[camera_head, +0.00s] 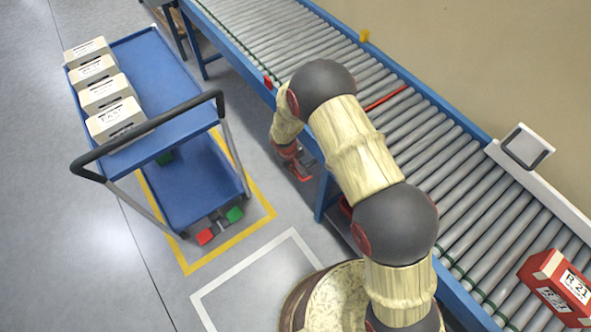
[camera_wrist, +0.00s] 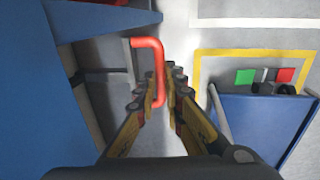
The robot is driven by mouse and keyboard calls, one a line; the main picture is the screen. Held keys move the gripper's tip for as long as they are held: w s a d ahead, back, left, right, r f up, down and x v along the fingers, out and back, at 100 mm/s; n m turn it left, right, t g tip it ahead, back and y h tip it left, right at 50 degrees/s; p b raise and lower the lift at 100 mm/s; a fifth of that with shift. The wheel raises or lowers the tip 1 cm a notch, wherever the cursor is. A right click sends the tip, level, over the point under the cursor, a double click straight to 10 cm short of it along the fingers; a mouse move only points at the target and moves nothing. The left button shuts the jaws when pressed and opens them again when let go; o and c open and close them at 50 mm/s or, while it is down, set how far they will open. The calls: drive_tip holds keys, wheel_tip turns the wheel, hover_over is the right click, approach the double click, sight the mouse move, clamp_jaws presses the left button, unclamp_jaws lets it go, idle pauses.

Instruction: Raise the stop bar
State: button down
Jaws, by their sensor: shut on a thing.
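The stop bar (camera_head: 387,97) is a thin red bar lying across the rollers of the conveyor, just beyond my arm in the head view. A red bent handle (camera_wrist: 148,43) stands out beside the conveyor's blue side in the wrist view. My gripper (camera_wrist: 172,76) is shut on the handle's long straight part. In the head view my gripper (camera_head: 299,172) is low beside the conveyor's near side, and its fingertips are hard to make out there. My arm hides part of the conveyor edge, so any link between handle and bar is hidden.
A red box (camera_head: 541,268) marked R 21 sits on the conveyor (camera_head: 470,205) at lower right. A blue cart (camera_head: 190,92) with several cartons stands left, inside a yellow floor outline. A white tablet-like panel (camera_head: 527,146) is on the far rail. Floor between cart and conveyor is clear.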

wheel_tip(320, 180, up, 6)
drive_tip(key=p, duration=0.3)
drive_tip(key=shift+r, duration=0.2)
drive_tip(key=c, duration=2.5)
unclamp_jaws()
drive_tip(key=shift+c, duration=0.2)
drive_tip(key=shift+o, duration=0.7)
drive_tip(key=shift+f, duration=0.1)
drive_tip(key=shift+o, duration=1.2)
wheel_tip(320, 180, up, 12)
drive_tip(key=s+a, duration=0.1)
drive_tip(key=shift+a, duration=0.4)
drive_tip(key=shift+s+f, duration=0.1)
